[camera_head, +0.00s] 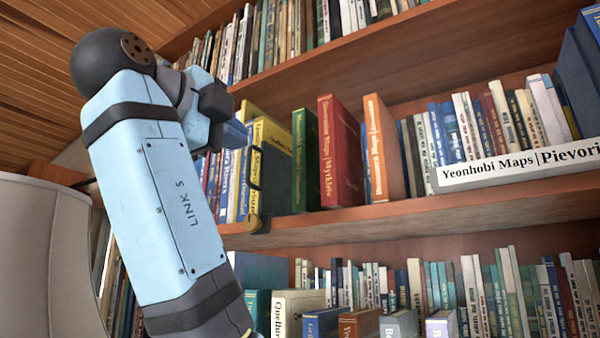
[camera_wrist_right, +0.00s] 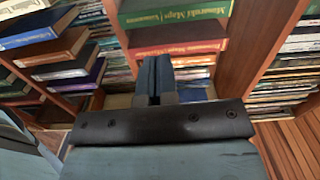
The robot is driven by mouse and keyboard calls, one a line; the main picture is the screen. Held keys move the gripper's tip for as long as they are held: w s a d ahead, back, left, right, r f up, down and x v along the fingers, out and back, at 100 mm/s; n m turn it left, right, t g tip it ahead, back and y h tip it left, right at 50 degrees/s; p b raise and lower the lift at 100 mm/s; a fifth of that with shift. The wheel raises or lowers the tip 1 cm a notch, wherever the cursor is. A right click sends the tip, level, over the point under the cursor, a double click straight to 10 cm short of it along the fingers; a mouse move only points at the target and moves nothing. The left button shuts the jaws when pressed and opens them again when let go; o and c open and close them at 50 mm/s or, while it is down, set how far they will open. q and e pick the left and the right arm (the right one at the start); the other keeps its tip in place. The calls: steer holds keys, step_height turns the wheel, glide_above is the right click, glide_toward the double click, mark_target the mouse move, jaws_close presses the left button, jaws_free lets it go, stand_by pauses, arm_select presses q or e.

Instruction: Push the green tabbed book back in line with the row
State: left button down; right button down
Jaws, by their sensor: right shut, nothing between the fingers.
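The green book (camera_head: 306,160) stands upright on the middle shelf, between a yellow book (camera_head: 270,135) and a red book (camera_head: 340,150). It juts forward of the row further right. No tab can be made out on it. In the right wrist view a green book (camera_wrist_right: 175,12) lies across the top, with the red book (camera_wrist_right: 175,43) below it. My right gripper (camera_head: 235,133) is up at the left of the green book, before the yellow and blue books, apart from the green one in the picture. Its fingers show shut and empty in the right wrist view (camera_wrist_right: 153,80). My left gripper is out of view.
An orange book (camera_head: 385,150) also juts out right of the red one. A pale lampshade (camera_head: 40,260) stands at lower left.

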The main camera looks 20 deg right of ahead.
steer(key=s, duration=0.1)
steer(key=p, duration=0.6)
glide_toward(298, 164)
steer(key=shift+m, duration=0.3)
steer(key=x, duration=0.6)
steer(key=shift+w+d+r, duration=0.1)
steer(key=shift+w+d, duration=0.15)
steer(key=shift+w, duration=0.05)
steer(key=shift+w+d, duration=0.2)
steer(key=shift+d, duration=0.15)
